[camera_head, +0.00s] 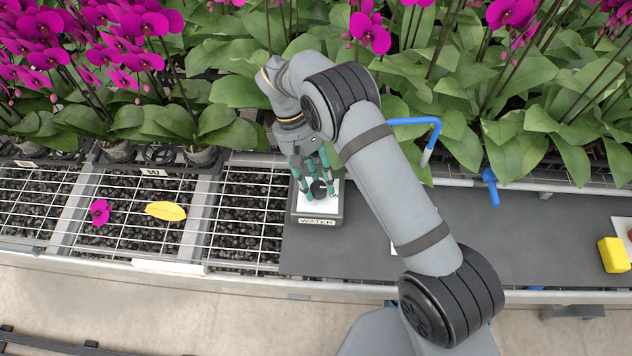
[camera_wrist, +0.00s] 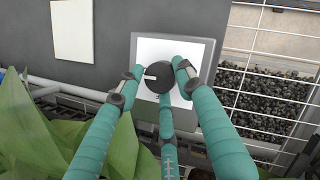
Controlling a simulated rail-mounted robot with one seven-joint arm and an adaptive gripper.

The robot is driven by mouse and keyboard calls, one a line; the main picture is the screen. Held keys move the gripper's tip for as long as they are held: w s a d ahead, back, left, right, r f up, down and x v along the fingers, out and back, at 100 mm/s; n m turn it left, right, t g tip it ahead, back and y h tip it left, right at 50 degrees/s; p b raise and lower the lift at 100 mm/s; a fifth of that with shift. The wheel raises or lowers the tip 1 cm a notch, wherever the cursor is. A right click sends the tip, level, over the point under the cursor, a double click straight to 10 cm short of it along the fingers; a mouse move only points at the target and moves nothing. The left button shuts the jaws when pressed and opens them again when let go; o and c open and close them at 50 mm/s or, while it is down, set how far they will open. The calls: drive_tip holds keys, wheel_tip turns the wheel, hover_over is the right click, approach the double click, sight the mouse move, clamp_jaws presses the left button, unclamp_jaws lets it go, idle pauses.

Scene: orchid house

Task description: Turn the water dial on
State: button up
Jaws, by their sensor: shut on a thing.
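The water dial is a round black knob (camera_head: 318,189) on the white face of a grey box (camera_head: 338,212) labelled WATER. In the wrist view the dial (camera_wrist: 153,85) shows a white pointer mark toward the picture's left. My gripper (camera_head: 315,183) comes down from above with its teal fingers shut around the knob. In the wrist view the fingers (camera_wrist: 155,80) stand on its left, right and lower sides. Part of the knob's rim is hidden by the fingers.
A wire-mesh bench (camera_head: 245,215) over dark gravel lies left of the box, with a yellow leaf (camera_head: 166,211) and a fallen magenta flower (camera_head: 100,212). Potted orchids (camera_head: 120,120) crowd behind. A blue-handled pipe (camera_head: 430,135) and a yellow block (camera_head: 613,255) are to the right.

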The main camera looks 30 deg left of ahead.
drive_tip(key=shift+s+d+m, duration=0.15)
drive_tip(key=shift+d+m, duration=0.15)
drive_tip(key=o, duration=1.1)
drive_tip(key=shift+a+r, duration=0.1)
drive_tip(key=shift+a, duration=0.05)
drive_tip(key=shift+a+r, duration=0.1)
drive_tip(key=shift+r, duration=0.15)
drive_tip(key=shift+v, duration=5.6)
drive_tip(key=shift+w+f, duration=0.1)
drive_tip(key=shift+w, duration=0.15)
